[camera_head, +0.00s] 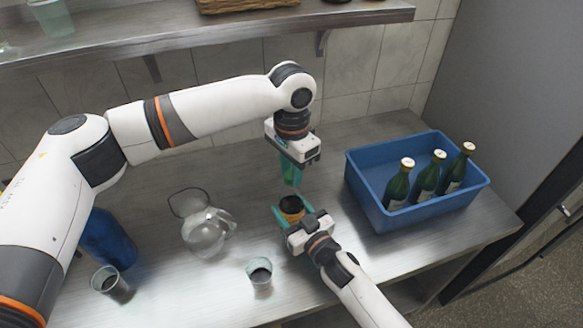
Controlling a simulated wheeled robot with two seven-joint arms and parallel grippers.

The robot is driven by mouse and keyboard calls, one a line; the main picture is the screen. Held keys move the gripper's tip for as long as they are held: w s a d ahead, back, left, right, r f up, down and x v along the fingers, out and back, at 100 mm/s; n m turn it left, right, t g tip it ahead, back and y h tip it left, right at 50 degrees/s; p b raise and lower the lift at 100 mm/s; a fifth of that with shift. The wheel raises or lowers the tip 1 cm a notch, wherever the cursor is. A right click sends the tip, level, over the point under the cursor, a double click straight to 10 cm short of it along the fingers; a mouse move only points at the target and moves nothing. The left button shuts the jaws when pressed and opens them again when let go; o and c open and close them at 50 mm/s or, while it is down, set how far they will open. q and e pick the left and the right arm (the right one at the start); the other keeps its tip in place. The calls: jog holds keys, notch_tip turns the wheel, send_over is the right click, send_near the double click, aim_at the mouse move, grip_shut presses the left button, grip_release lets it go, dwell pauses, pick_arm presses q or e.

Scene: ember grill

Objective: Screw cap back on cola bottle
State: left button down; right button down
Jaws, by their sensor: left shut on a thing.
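My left gripper (291,180) comes in from the upper left and points down, with its teal fingers shut. What it holds is too small and too hidden by the fingers to make out; no separate cap can be seen. Below it, a dark round object with an orange-brown band (291,207), seemingly the cola bottle, stands on the steel counter. My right gripper (293,211) reaches in from the lower right, with its fingers on either side of this object. The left fingertips are above the object and apart from it. The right gripper's body hides the object's lower part.
A blue crate (418,217) with three capped green bottles (425,183) stands at the right. A glass jug (204,236), two cups (260,273) (110,284) and a blue container (107,240) stand to the left and front. A shelf (200,43) overhangs the back.

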pick_arm(q)
jog(key=shift+m, duration=0.8)
jog(key=c, duration=1)
grip_release()
jog(key=shift+c, duration=0.2)
notch_tip(320, 180, up, 12)
pick_arm(e)
jog(key=shift+c, duration=2.3)
grip_release()
jog(key=shift+s, duration=0.1)
